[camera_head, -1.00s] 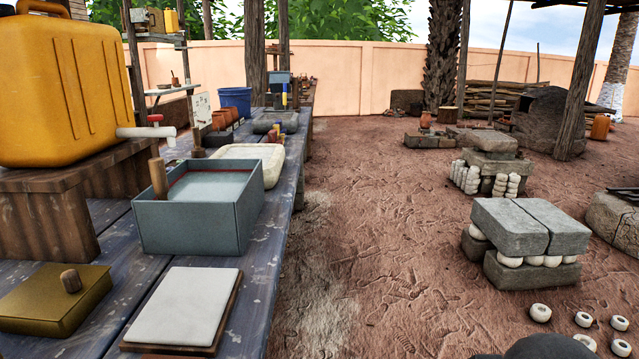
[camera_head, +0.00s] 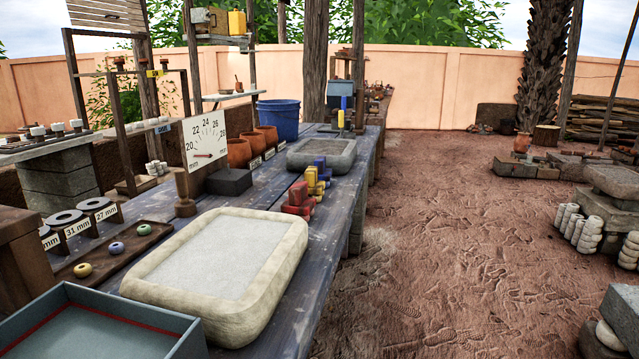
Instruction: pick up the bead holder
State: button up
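No object in view can be surely told as the bead holder. A dark wooden tray (camera_head: 140,240) with a yellow, a blue and a green bead lies on the blue-grey table, left of centre. Small stepped red blocks (camera_head: 298,199), yellow blocks (camera_head: 316,181) and blue blocks (camera_head: 322,168) stand near the table's right edge; their exact shape is too small to tell. My gripper is not in view.
The table (camera_head: 325,215) also bears a pale stone basin (camera_head: 225,262), a grey-blue box (camera_head: 90,335), a dial board (camera_head: 207,152), clay pots (camera_head: 238,152), a grey stone tray (camera_head: 322,155) and a blue bucket (camera_head: 278,120). Open dirt floor (camera_head: 440,240) lies to the right.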

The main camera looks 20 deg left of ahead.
aim_at(298, 202)
jog(key=i, duration=3.5)
jog(key=u, duration=5.4)
